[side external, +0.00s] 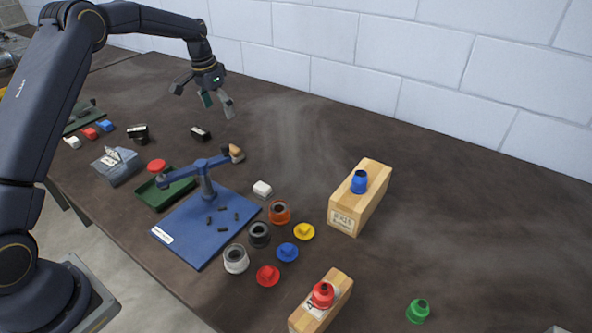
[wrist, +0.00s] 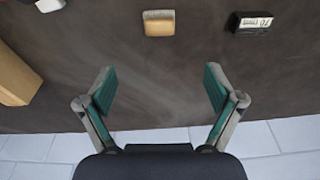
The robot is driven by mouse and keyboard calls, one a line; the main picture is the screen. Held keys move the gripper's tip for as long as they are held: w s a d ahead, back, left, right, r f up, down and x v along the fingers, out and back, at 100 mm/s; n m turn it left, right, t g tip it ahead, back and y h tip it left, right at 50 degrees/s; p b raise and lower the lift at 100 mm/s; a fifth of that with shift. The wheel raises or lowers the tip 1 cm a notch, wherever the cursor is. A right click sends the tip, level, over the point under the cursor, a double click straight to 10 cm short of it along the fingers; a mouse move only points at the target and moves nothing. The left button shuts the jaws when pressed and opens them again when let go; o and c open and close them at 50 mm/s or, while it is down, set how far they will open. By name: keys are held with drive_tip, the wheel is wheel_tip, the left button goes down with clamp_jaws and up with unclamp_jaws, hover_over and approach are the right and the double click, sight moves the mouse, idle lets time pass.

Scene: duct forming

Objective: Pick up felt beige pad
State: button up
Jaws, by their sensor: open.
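In the side external view the pad (side external: 237,155) sits just right of the blue lever's end. My gripper (side external: 204,98) is raised above the back of the table, behind and left of the pad. My gripper (wrist: 160,88) is open, with green-lined fingers wide apart and nothing between them. It is clear of the pad.
A black labelled block (wrist: 250,22) lies right of the pad in the wrist view. A white block (side external: 262,189) lies in front of the pad. The blue lever fixture (side external: 205,170) stands close by. Wooden blocks (side external: 347,222) stand to the right. The white wall (side external: 340,75) is behind.

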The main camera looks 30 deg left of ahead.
sight(233, 148)
drive_tip(key=w+f, duration=0.1)
drive_tip(key=f, duration=0.9)
drive_tip(key=w+f, duration=0.1)
drive_tip(key=f, duration=0.4)
drive_tip(key=shift+w+d+f, duration=0.2)
drive_tip(key=shift+w+f, duration=0.1)
drive_tip(key=shift+f, duration=0.05)
drive_tip(key=c, duration=1.3)
